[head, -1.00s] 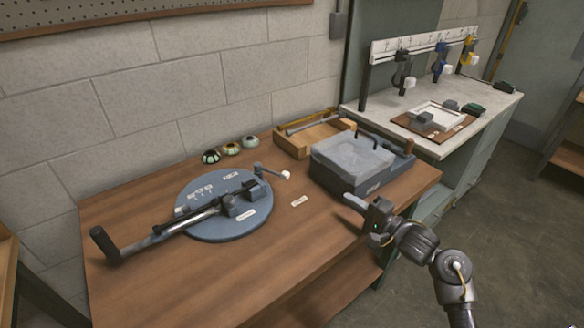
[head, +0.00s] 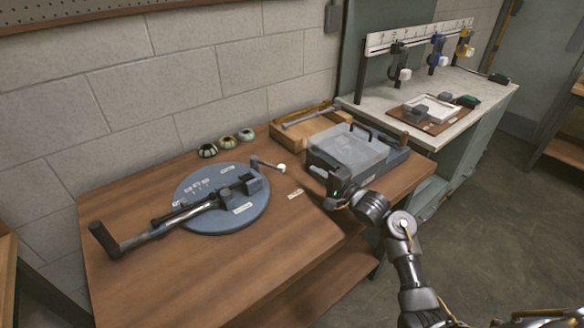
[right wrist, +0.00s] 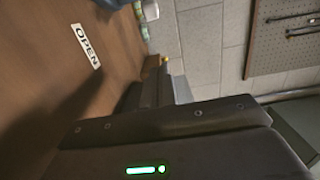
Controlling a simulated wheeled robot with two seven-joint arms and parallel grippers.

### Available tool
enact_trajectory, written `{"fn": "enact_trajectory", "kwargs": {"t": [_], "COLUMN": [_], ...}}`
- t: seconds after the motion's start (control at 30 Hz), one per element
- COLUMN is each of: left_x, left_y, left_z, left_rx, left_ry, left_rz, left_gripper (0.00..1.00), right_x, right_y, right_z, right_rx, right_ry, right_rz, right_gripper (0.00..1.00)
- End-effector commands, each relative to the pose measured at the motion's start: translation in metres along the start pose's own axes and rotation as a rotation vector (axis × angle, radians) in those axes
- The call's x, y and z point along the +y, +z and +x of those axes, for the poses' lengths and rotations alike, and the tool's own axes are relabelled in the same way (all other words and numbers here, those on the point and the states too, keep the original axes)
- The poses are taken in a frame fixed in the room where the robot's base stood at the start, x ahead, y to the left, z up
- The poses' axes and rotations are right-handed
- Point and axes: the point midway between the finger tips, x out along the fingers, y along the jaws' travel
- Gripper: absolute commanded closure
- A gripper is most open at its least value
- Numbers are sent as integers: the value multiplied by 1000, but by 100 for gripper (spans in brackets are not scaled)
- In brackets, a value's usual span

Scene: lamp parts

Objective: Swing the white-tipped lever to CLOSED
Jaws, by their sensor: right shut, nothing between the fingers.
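The white-tipped lever (head: 267,165) is a short grey arm at the back right of a round blue-grey disc (head: 205,219). Its white tip (head: 282,168) points right, and the tip also shows at the top of the right wrist view (right wrist: 150,10). A label reading OPEN (right wrist: 87,45) lies on the table; it is the small white label (head: 296,194) near the tip. My right gripper (head: 334,181) is shut and empty, to the right of the tip and apart from it, in front of the grey box. My left gripper is out of view.
A grey box with a clear lid (head: 350,148) stands right behind my right gripper. A wooden tray (head: 305,137) and several small round pieces (head: 227,142) sit at the back. A long black-handled bar (head: 165,222) crosses the disc. The table front is clear.

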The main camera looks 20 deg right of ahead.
Motion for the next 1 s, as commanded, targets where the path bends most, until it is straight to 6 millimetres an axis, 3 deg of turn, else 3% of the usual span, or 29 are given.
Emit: {"fn": "enact_trajectory", "kwargs": {"t": [0.4,0.63,1.0], "left_x": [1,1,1], "left_y": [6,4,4], "left_z": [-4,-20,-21], "left_rx": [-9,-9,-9], "left_ry": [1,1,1], "left_rz": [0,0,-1], "left_gripper": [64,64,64], "right_x": [-2,-2,0], "right_y": [1,30,38], "right_z": [88,73,70], "right_rx": [-2,-1,0], "right_ry": [-1,0,0], "right_rz": [0,-1,-2], "right_gripper": [100,100,100]}}
